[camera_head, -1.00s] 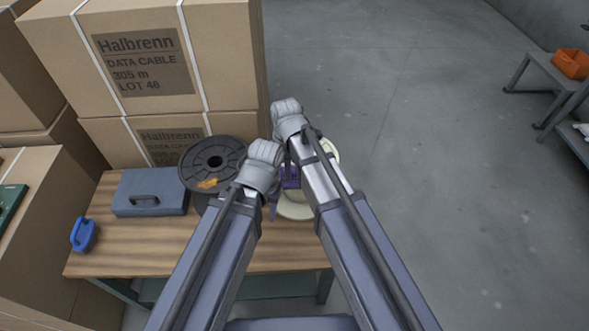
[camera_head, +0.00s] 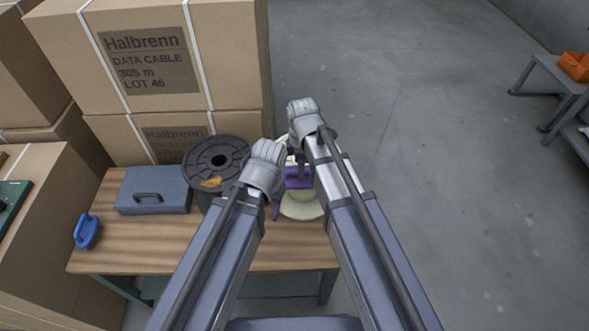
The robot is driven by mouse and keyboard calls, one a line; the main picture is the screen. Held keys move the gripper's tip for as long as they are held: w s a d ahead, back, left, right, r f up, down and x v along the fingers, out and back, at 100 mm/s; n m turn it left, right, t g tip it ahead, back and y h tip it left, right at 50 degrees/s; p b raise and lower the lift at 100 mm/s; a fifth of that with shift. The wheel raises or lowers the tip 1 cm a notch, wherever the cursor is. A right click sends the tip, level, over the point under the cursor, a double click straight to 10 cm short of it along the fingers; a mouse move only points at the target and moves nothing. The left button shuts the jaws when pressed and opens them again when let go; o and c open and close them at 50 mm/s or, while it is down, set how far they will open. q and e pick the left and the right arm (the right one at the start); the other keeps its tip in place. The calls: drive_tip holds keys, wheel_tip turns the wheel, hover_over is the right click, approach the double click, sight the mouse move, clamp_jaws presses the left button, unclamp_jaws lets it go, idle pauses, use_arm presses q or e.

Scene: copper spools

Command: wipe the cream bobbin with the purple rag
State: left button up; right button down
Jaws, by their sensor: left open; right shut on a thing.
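The cream bobbin (camera_head: 303,209) stands at the right end of the wooden table. My arms cover much of it, and its pale rim also shows above my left wrist. The purple rag (camera_head: 298,180) is against the bobbin's middle, between my two wrists. My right gripper (camera_head: 300,158) is shut on the rag, its fingers mostly hidden by my arm. My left gripper (camera_head: 274,188) is open beside the bobbin's left side. Its fingertips are largely hidden, and I cannot tell whether they touch the bobbin.
A dark spool (camera_head: 217,160) with a copper-coloured patch stands left of the bobbin. A grey-blue toolbox (camera_head: 153,190) and a blue handled item (camera_head: 87,231) are further left. Stacked cartons (camera_head: 150,60) rise behind the table (camera_head: 150,245).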

drive_tip(key=shift+d, duration=0.2)
drive_tip(key=shift+d, duration=1.75)
drive_tip(key=shift+d, duration=1.7)
drive_tip(key=shift+w+r+p, duration=0.1)
drive_tip(key=shift+r+p, duration=0.6)
drive_tip(key=shift+p, duration=0.1)
wheel_tip(320, 180, up, 4)
drive_tip(key=p, duration=0.4)
drive_tip(key=shift+r, duration=0.25)
